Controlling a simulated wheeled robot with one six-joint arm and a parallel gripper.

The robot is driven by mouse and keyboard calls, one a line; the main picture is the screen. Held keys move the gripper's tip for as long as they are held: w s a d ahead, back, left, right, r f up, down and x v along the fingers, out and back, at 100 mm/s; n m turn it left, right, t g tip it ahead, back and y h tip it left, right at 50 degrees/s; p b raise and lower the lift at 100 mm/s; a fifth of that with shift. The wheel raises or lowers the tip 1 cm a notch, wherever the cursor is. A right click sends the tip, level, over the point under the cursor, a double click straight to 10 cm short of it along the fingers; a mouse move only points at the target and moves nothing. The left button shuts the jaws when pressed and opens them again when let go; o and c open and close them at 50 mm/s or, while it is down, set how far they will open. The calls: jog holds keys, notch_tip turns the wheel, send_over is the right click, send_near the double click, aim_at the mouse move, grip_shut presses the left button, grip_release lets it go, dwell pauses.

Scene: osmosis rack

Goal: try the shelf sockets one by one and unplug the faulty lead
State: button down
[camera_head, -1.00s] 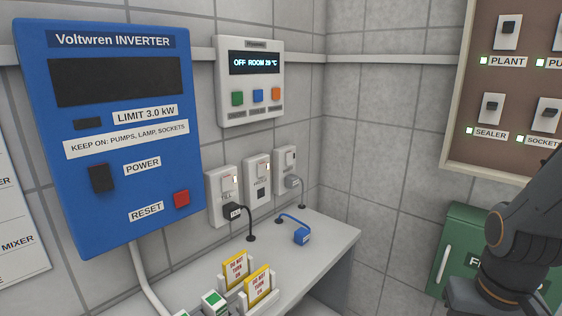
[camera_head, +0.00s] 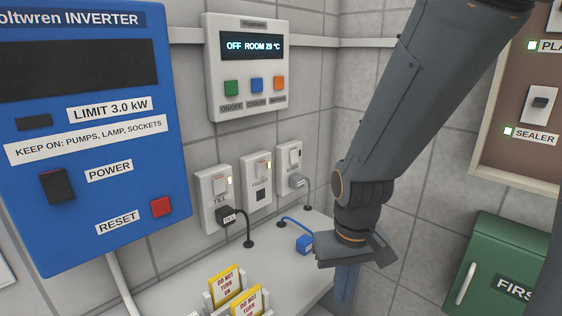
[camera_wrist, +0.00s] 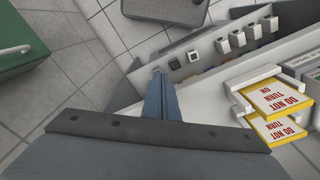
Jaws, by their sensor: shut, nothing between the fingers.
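Three white wall sockets stand in a row above a light shelf (camera_head: 180,268) in the head view. The left socket (camera_head: 212,186), marked TILL, holds a black plug (camera_head: 228,215) with a black lead. The middle socket (camera_head: 257,180) has no plug in it. The right socket (camera_head: 288,158) holds a grey plug (camera_head: 297,182). A blue plug (camera_head: 305,244) with a blue lead lies loose on the shelf. My gripper (camera_head: 346,290) is shut and empty, pointing down at the shelf's right end, to the right of the blue plug. Its closed fingers also show in the wrist view (camera_wrist: 159,88).
Yellow-edged DO NOT TURN ON cards (camera_head: 226,284) stand at the shelf's front. A blue inverter (camera_head: 90,215) and a white control panel (camera_head: 217,62) reading OFF ROOM 29 °C hang on the wall. A green box (camera_head: 508,262) is at the right.

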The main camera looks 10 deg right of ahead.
jog(key=shift+d, duration=0.15)
jog(key=w+d+r+n+t+p, duration=0.1)
jog(key=w+d+r+n+t, duration=0.2)
jog(key=w, duration=0.4)
jog(key=w+d+n+t, duration=0.3)
jog(key=w+n, duration=0.1)
jog(key=w, duration=0.4)
jog(key=w+d+r+n+t+p, duration=0.1)
jog(key=w+d+r+n+t, duration=0.2)
jog(key=w, duration=0.4)
notch_tip(320, 180, up, 8)
jog(key=w+a+n+t+y, duration=0.1)
jog(key=n+t+y, duration=0.3)
jog(key=n+y, duration=0.5)
jog(key=w+n+p, duration=0.1)
jog(key=n, duration=0.5)
jog(key=shift+r+y, duration=0.25)
jog(key=shift+y, duration=0.15)
